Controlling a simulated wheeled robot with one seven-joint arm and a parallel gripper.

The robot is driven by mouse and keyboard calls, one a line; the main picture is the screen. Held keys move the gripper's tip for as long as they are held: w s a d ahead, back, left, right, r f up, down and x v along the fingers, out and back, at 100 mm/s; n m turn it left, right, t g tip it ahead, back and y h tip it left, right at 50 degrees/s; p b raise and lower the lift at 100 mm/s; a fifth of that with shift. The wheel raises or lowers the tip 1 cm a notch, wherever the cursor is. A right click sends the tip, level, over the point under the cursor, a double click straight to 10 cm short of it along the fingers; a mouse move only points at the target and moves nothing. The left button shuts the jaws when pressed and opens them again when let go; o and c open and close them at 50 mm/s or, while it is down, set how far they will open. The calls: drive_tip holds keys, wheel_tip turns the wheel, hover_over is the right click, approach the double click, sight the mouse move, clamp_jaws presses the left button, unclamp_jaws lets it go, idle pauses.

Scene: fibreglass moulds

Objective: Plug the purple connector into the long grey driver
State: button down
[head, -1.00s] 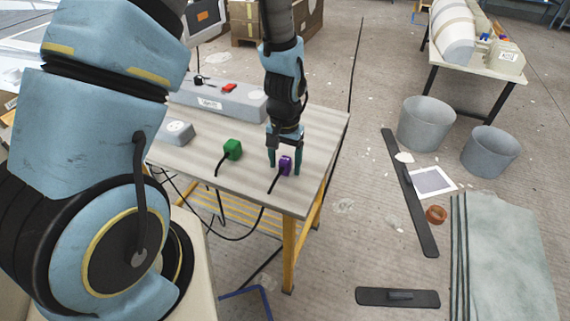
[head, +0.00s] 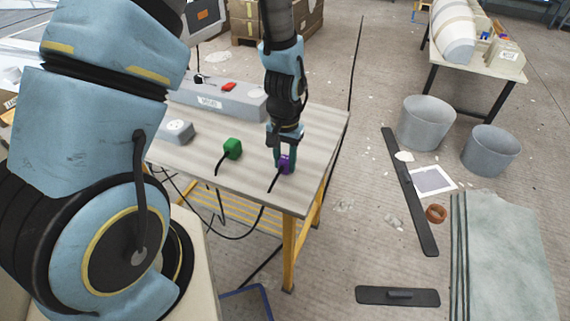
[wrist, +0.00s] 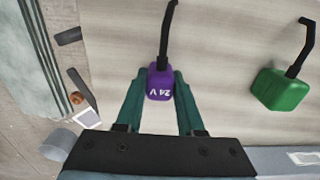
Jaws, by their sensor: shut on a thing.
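The purple connector (head: 286,164), marked "24 V", stands on the table near its right front corner, with a black cable leading off the front edge. My gripper (head: 285,160) is shut on it; in the wrist view the green fingers (wrist: 160,82) press both sides of the purple connector (wrist: 160,84). The long grey driver (head: 215,98) lies along the back of the table with a white label on its front. A red piece (head: 229,87) and a black piece with a cable sit on its top. My arm hides its right end.
A green connector (head: 232,148) with a black cable stands left of my gripper, and also shows in the wrist view (wrist: 281,90). Bare tabletop (head: 210,165) lies around the connectors.

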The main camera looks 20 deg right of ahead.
sight(285, 157)
idle(0.3)
wheel_tip(285, 157, up, 10)
drive_tip(key=shift+b, duration=0.5)
drive_tip(key=shift+w, duration=0.1)
